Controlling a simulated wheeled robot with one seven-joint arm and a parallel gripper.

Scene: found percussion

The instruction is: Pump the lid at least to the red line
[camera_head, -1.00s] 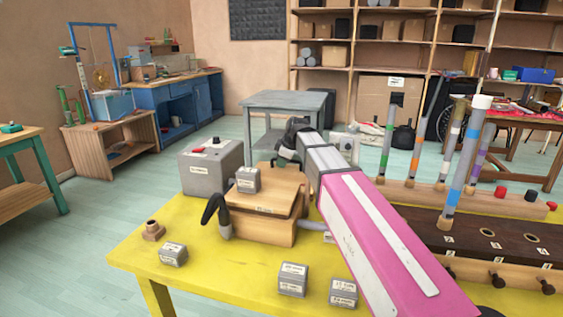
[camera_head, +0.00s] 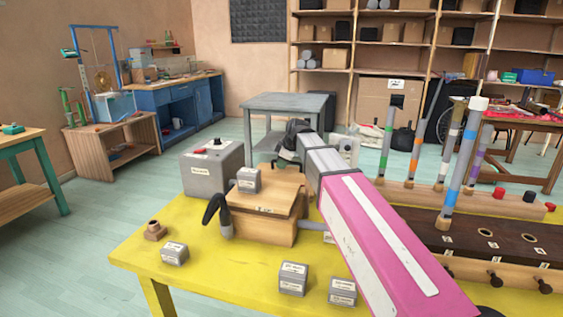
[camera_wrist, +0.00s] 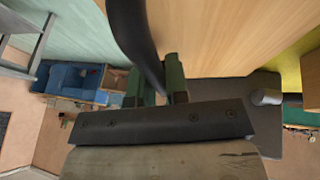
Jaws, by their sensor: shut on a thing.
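A wooden box (camera_head: 262,231) stands on the yellow table, with a wooden lid (camera_head: 280,189) on top. A small grey block (camera_head: 248,180) with a label sits on the lid. My gripper (camera_head: 288,158) is at the far side of the lid, partly hidden by my pink and grey arm. In the wrist view, the green-padded fingers of my gripper (camera_wrist: 156,86) are shut on a black curved handle (camera_wrist: 138,38) beside a broad wooden surface. A black curved horn (camera_head: 216,208) stands at the box's left side. I cannot make out a red line.
A grey box (camera_head: 211,170) with knobs stands behind the wooden box on the yellow table (camera_head: 215,275). A dark rack with striped tubes (camera_head: 468,160) stands on the right.

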